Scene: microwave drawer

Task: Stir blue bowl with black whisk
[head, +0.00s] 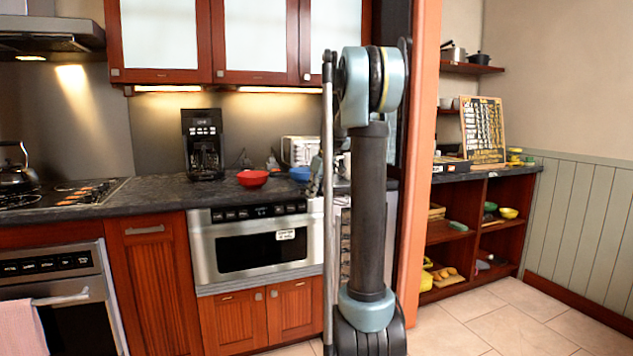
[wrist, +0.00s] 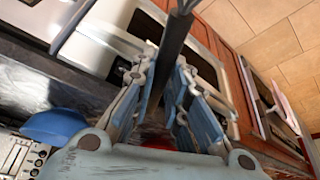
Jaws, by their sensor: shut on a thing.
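The blue bowl (head: 299,174) stands on the dark counter, left of my arm in the head view. It also shows at the lower left of the wrist view (wrist: 55,126), apart from my fingers. My gripper (wrist: 168,82) is shut on a long black shaft, which I take to be the black whisk (wrist: 175,42). In the head view my gripper (head: 318,176) is small and partly hidden by my arm, close to the right of the blue bowl; the whisk cannot be made out.
A red bowl (head: 252,178) stands left of the blue bowl. A black coffee maker (head: 203,145) and a white toaster (head: 298,150) stand behind on the counter. The microwave drawer (head: 262,245) is below, closed. Wall cabinets (head: 215,42) hang above.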

